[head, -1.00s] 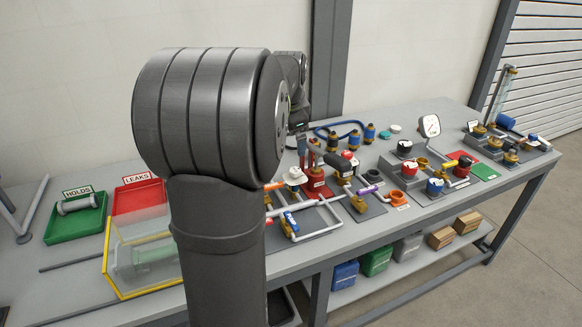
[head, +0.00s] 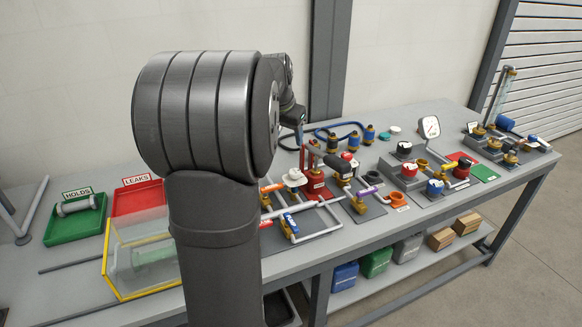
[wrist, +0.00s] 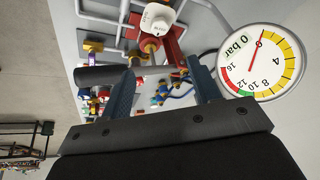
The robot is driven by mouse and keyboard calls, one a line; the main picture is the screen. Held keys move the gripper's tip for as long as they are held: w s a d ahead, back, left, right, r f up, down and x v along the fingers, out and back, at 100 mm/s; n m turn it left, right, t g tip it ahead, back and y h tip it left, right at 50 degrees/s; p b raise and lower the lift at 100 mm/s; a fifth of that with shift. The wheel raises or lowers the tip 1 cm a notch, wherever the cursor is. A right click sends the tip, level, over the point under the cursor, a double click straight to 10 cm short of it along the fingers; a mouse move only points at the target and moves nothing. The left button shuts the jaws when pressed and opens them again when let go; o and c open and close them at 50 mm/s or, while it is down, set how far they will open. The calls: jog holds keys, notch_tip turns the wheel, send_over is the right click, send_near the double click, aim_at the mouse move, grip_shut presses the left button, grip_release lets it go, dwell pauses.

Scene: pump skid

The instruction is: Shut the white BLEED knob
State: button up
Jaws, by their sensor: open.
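The white knob (head: 294,178) stands on the red-and-white pipework on the bench, just right of my arm in the head view. In the wrist view the white knob (wrist: 160,16) is at the top, with small dark lettering I cannot read, above a brass stem and red fitting. My gripper (wrist: 162,68) is open and empty, its two fingers apart below the knob in that picture and not touching it. In the head view only a small part of my gripper (head: 301,134) shows beyond my arm, behind the knob.
A round pressure gauge (wrist: 258,62) sits right of my fingers in the wrist view. Trays stand at left.

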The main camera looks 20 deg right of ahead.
jog(key=n, duration=0.2)
send_near(295, 171)
jog(key=x, duration=0.8)
jog(key=shift+f, duration=0.3)
jog(key=c, duration=1)
